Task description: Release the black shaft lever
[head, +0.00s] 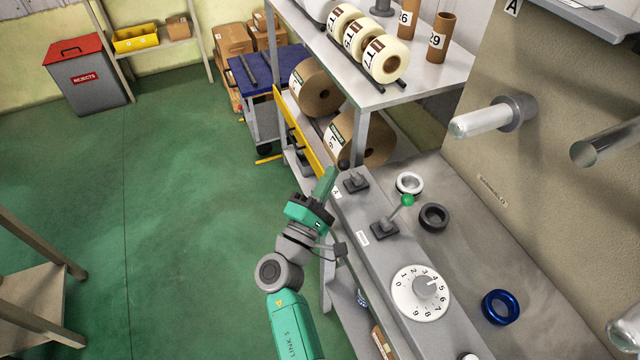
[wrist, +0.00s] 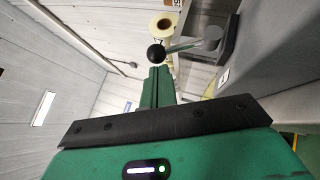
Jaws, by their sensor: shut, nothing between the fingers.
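The black shaft lever has a black ball knob (head: 343,164) on a short shaft, rising from a dark base (head: 356,184) at the far end of the grey console. In the wrist view the black knob (wrist: 156,53) sits at the left end of its metal shaft (wrist: 184,46), which runs left from the base (wrist: 217,42). My gripper (head: 331,172) is at the console's left edge, its green fingers together and empty. In the wrist view the shut fingers (wrist: 157,75) point at the knob, just short of it in the picture; I cannot tell whether they touch it.
A green-knobbed lever (head: 408,200) stands nearer on the console, beside a white numbered dial (head: 420,292). White, black and blue rings (head: 500,307) lie to the right. A shelf rack (head: 415,85) with rolls stands behind. Open floor (head: 170,220) lies left of the console.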

